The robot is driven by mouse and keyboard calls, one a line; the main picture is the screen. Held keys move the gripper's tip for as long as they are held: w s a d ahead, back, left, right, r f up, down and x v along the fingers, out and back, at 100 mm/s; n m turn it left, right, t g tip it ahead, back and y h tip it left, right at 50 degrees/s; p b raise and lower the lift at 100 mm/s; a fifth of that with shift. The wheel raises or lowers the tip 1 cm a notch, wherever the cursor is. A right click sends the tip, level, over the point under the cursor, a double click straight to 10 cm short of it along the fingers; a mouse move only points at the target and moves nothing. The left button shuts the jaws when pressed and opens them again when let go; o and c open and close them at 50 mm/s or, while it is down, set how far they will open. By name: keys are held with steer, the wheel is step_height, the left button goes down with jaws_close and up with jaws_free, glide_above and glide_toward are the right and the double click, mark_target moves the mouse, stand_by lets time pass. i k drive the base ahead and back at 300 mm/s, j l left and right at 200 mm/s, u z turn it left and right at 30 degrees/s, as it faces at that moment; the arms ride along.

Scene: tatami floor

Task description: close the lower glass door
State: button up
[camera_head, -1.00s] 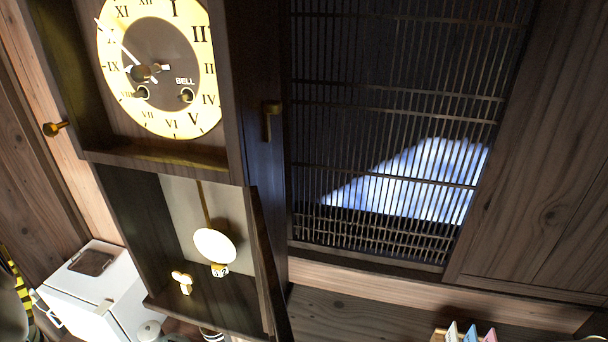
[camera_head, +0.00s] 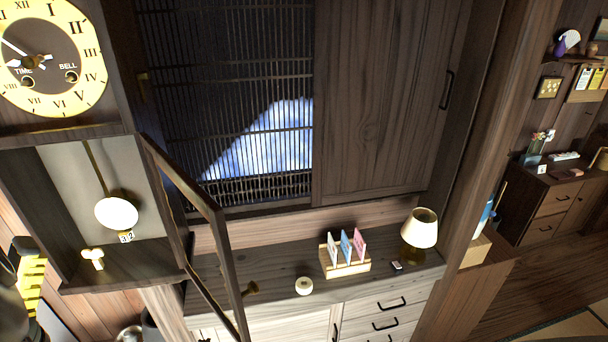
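The lower glass door is a dark wooden frame (camera_head: 221,240) on the right side of the wall clock's lower case. It stands open, swung out towards me, and I see it at a steep angle. A small brass knob (camera_head: 249,288) shows beside its free edge. The lower case (camera_head: 120,270) is uncovered, with a white pendulum disc (camera_head: 116,213) and a pale winding key (camera_head: 93,258) inside. The clock face (camera_head: 50,55) is above. My gripper's fingers do not show; only a blurred grey shape and a yellow-black striped part are at the left edge.
A slatted window (camera_head: 230,90) and wooden sliding panel (camera_head: 390,90) are behind. Floor (camera_head: 530,290) is open at far right.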

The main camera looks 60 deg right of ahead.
mark_target(209, 208)
steer(key=k+z, duration=0.15)
steer(key=z, duration=0.3)
steer(key=k+z, duration=0.15)
steer(key=z, duration=0.3)
steer(key=k+z, duration=0.15)
steer(key=z, duration=0.35)
steer(key=i+l+z, duration=0.5)
steer(key=i+l, duration=0.05)
steer(key=i, duration=0.05)
